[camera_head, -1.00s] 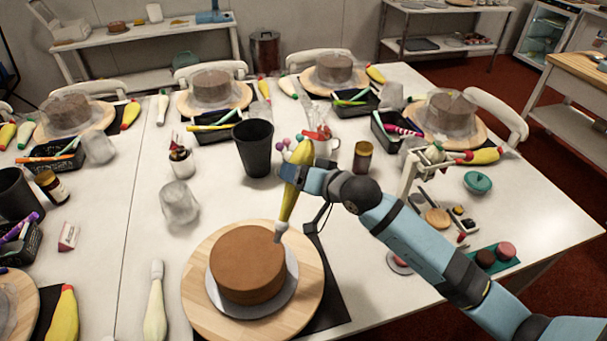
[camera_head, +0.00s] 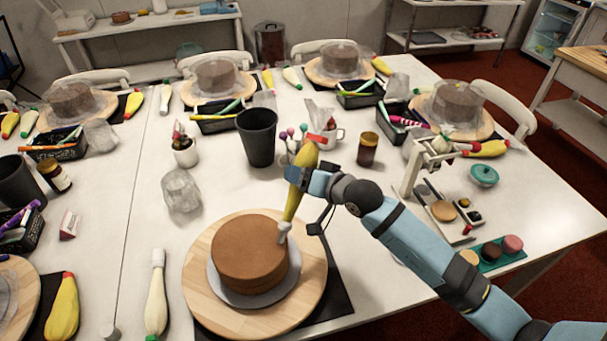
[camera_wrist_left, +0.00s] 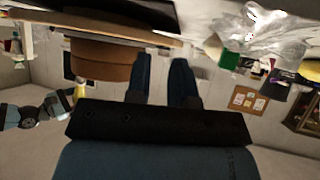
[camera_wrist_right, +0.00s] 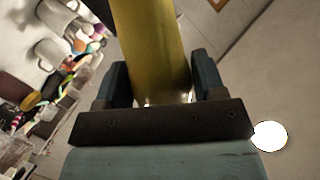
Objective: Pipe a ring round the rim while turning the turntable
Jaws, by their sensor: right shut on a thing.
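A plain brown cake (camera_head: 248,247) stands on a silver disc (camera_head: 262,299) on a round wooden turntable (camera_head: 203,298) at the front of the table. My right gripper (camera_head: 300,178) is shut on a yellow piping bag (camera_head: 292,203), held nozzle down. The pale nozzle (camera_head: 283,233) is at the cake's right rim; I cannot tell whether it touches. The bag also shows between the fingers in the right wrist view (camera_wrist_right: 150,45). My left gripper (camera_wrist_left: 163,75) is out of the head view. In the left wrist view its fingers are apart with nothing between them, near the cake (camera_wrist_left: 100,58).
A black cup (camera_head: 257,138), a crumpled clear wrap (camera_head: 181,190) and a dark jar (camera_head: 367,149) stand behind the turntable. A small stand (camera_head: 413,165) and a teal tray (camera_head: 492,262) are on the right.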

